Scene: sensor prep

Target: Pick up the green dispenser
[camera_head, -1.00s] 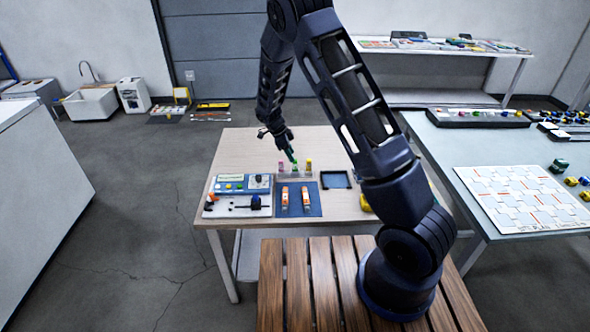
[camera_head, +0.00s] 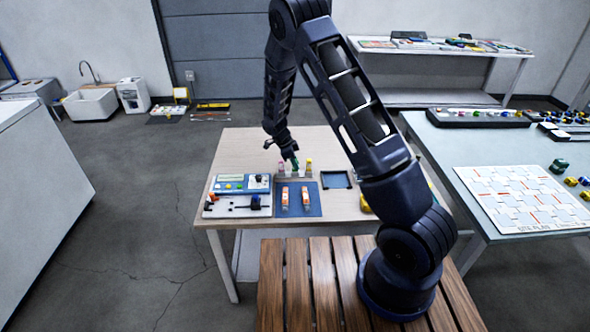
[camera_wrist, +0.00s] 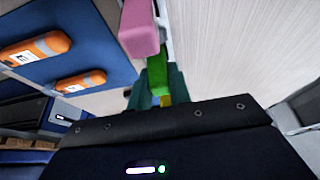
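The green dispenser (camera_wrist: 157,70) is in the wrist view, with the teal fingers of my gripper (camera_wrist: 158,92) on either side of it. I cannot tell whether the fingers press on it or stand a little apart. In the head view my gripper (camera_head: 293,160) points down at the small rack at the back of the wooden table, and its fingers mostly hide the green dispenser. A pink dispenser (camera_wrist: 138,28) stands close beside it, and also shows in the head view (camera_head: 282,168). A yellow dispenser (camera_head: 308,164) stands on the other side.
In front of the rack, two orange-and-white items (camera_head: 305,198) lie on a blue mat (camera_head: 315,209). A blue panel with knobs (camera_head: 240,184) is to the left, a dark empty frame (camera_head: 336,180) to the right. The table's left rear (camera_head: 243,143) is clear.

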